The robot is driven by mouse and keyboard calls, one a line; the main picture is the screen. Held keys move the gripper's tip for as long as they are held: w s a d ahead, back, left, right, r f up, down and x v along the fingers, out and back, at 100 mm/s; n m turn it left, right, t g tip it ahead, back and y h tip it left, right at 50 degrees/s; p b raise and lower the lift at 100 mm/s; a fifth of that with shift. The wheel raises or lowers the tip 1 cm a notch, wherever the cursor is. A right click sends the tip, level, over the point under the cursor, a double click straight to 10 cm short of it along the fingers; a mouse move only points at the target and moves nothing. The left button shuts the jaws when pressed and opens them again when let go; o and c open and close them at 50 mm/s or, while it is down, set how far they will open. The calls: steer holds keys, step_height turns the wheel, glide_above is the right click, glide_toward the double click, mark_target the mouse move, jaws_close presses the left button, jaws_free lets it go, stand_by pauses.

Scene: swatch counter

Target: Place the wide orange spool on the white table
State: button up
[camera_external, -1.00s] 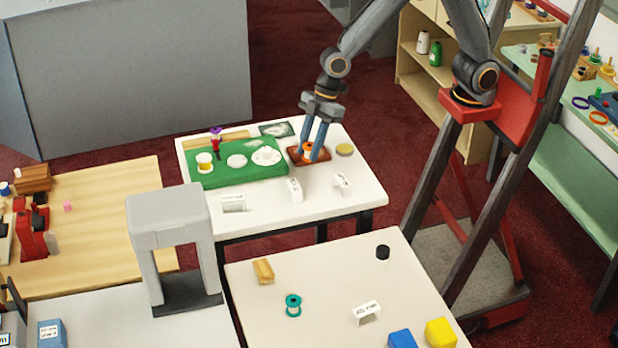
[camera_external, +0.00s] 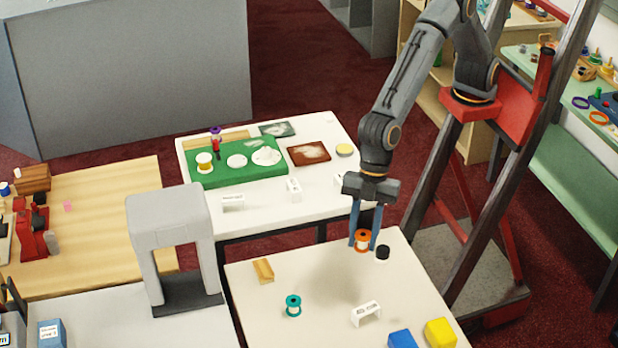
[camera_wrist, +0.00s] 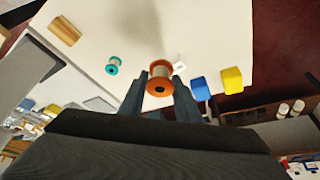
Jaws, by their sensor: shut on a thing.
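The orange spool (camera_external: 362,240) is between the fingers of my gripper (camera_external: 363,238), which is shut on it. It also shows in the wrist view (camera_wrist: 159,80), between the two blue fingers, with its round orange end facing the camera. My gripper holds it in the air over the back part of the near white table (camera_external: 320,285). A soft shadow lies on the tabletop. A second white-topped table (camera_external: 330,200) stands behind, with a green board and a brown tray on it.
A black cylinder (camera_external: 383,252) shows close beside the held spool. A teal spool (camera_external: 293,305), a wooden block (camera_external: 263,270), a white label stand (camera_external: 366,314), a blue block (camera_external: 402,339) and a yellow block (camera_external: 440,332) are on the near table. Its middle is clear.

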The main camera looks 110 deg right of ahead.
mark_target(356, 290)
step_height(356, 290, down, 15)
steer(key=p, duration=0.2)
steer(key=shift+p, duration=0.3)
steer(key=shift+f, duration=0.15)
steer(key=o, duration=1.1)
steer(key=shift+o, duration=0.2)
steer(key=shift+d+r, duration=0.1)
steer(key=shift+r, duration=0.45)
steer(key=b+v, duration=0.3)
steer(key=v, duration=0.8)
steer(key=shift+r, duration=0.1)
